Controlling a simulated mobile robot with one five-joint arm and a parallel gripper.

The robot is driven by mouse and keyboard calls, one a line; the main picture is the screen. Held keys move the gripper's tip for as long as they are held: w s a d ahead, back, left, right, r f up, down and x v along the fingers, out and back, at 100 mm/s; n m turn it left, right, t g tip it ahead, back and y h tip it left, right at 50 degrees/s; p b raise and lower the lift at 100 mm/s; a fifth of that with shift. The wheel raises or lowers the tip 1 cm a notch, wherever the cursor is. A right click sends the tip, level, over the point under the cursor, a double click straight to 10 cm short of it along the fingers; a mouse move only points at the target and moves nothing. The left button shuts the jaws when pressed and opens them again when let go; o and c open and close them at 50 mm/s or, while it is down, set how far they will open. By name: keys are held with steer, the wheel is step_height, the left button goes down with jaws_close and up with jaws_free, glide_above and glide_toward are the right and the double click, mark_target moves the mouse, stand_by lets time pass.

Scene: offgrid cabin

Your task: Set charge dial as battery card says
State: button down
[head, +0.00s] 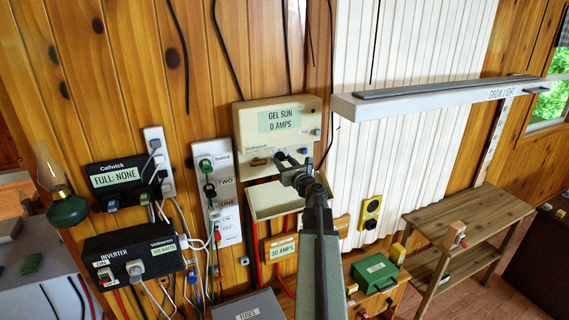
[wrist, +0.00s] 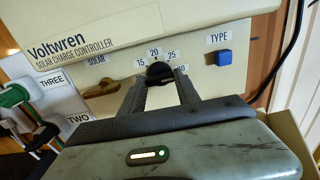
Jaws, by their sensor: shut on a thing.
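The charge controller (head: 244,115) is a cream box on the plank wall, and its display reads "GEL SUN 0 AMPS". In the wrist view its black charge dial (wrist: 158,70) has the numbers 15, 20, 25 and 30 around it. My gripper (wrist: 161,80) is shut on the dial, one finger on each side. In the head view my gripper (head: 300,168) is at the controller's lower edge and hides the dial. The dial's exact setting is hard to read. I cannot make out a battery card in either view.
A brown solar lever (wrist: 100,91) is left of the dial and a blue type button (wrist: 225,58) right of it. An open cream tray (head: 262,208) is below the controller. A switch panel (head: 218,190) with cables stands left. The grow light (head: 430,98) juts out at right.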

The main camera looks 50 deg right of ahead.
stand_by(0.3)
steer(key=c, duration=0.9)
jaws_free()
steer(key=v, duration=0.7)
steer(key=shift+s+a, duration=0.15)
steer(key=shift+s, duration=0.15)
